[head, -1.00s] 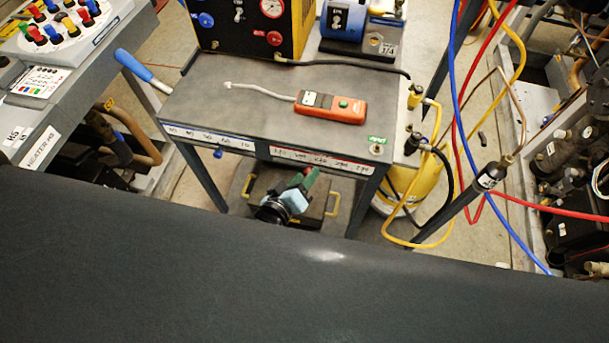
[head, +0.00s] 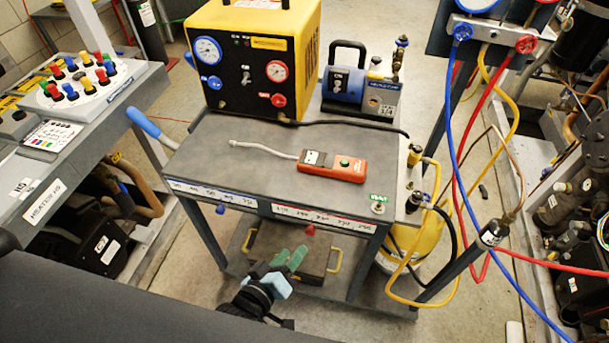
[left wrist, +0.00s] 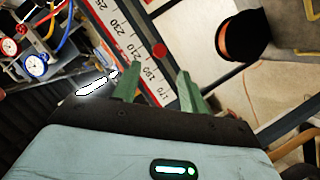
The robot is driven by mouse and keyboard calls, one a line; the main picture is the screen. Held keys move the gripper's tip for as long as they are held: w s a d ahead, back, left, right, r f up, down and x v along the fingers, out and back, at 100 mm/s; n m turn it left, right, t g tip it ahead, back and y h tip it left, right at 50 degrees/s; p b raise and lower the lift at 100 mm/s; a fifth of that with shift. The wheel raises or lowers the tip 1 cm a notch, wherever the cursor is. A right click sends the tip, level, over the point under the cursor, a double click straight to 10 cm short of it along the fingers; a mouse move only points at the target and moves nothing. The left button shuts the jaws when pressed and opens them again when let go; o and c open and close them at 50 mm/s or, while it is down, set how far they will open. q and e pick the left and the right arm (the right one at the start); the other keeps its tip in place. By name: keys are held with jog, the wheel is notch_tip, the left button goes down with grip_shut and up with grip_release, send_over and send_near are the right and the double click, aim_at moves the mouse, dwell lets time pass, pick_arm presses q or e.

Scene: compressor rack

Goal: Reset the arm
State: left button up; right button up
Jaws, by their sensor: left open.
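My left gripper (head: 288,258) is low in front of the grey cart (head: 225,150), below its top, and points away from me toward the lower shelf. In the left wrist view its two green fingers (left wrist: 157,88) stand apart with nothing between them. Most of the left arm is hidden in the head view by a dark surface at the bottom left. My right gripper is in neither view.
The cart top holds an orange leak detector (head: 335,166), a yellow recovery machine (head: 255,60) and a blue pump (head: 360,85). Blue, red and yellow hoses (head: 452,150) hang at right beside a yellow cylinder (head: 418,240). A control panel (head: 85,85) stands at left.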

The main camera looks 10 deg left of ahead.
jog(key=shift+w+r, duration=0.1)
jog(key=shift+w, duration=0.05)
pick_arm(q)
jog(key=s+a+f+m+g+y+p, duration=0.1)
jog(key=s+a+f+m, duration=0.1)
jog(key=s, duration=0.5)
jog(key=s+a+f+m+g+p, duration=0.1)
jog(key=s+a+f+m+g, duration=0.1)
jog(key=s, duration=0.5)
jog(key=s+a+f+m+g+y+p, duration=0.1)
jog(key=s+a+f+m+g, duration=0.1)
jog(key=s+a, duration=0.3)
jog(key=shift+s+a+f+m+y, duration=0.3)
jog(key=shift+s+m, duration=0.6)
jog(key=shift+s, duration=0.2)
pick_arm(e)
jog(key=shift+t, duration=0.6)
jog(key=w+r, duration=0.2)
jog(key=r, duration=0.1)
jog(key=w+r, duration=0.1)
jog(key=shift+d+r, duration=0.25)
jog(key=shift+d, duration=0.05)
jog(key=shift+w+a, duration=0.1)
